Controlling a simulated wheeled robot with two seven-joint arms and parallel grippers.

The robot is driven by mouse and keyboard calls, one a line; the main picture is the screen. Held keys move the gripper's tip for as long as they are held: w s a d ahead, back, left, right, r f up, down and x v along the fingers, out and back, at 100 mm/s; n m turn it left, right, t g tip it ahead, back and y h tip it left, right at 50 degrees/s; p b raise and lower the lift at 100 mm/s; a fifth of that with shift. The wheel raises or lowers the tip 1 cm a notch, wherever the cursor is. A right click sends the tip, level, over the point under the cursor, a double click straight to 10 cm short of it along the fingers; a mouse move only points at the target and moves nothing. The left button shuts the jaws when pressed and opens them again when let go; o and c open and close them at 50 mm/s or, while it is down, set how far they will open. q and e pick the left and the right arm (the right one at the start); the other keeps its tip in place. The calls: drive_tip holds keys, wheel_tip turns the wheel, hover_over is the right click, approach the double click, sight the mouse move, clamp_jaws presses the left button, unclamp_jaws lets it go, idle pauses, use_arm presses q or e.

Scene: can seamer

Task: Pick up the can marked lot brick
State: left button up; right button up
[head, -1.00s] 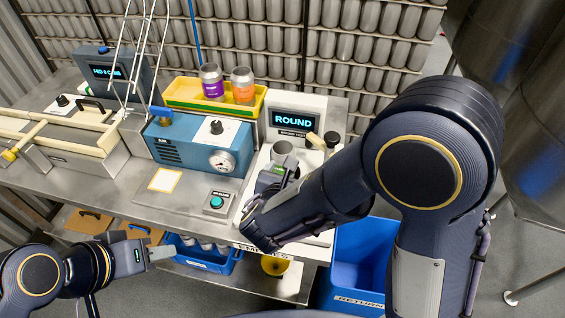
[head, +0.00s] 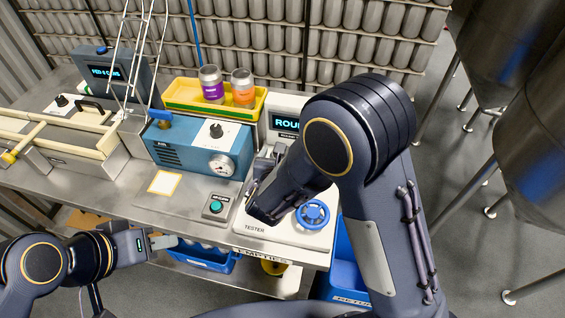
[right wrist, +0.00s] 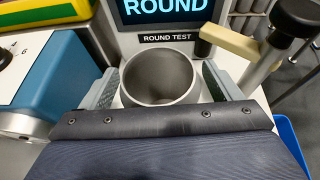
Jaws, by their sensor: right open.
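An open, empty metal can (right wrist: 160,78) stands upright on the round test station in the right wrist view; no lot mark on it is visible. My right gripper (right wrist: 160,92) is open, with one finger on each side of this can; I cannot tell whether they touch it. In the head view my right arm hides most of this can and gripper. A purple-labelled can (head: 211,84) and an orange-labelled can (head: 243,88) stand in the yellow tray (head: 190,105); their label words are too small to read. My left gripper (head: 163,242) is empty, low at the bench's front edge.
The round tester's screen (right wrist: 165,8) reads ROUND, behind the can. A tan-handled lever with a black knob (right wrist: 285,50) stands to its right. The blue machine with a gauge (head: 195,145) is close on the left. A blue handwheel (head: 312,214) is at the tester's front.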

drive_tip(key=shift+w+d+f, duration=0.1)
drive_tip(key=shift+w+f, duration=0.05)
drive_tip(key=shift+w, duration=0.05)
drive_tip(key=c, duration=1.1)
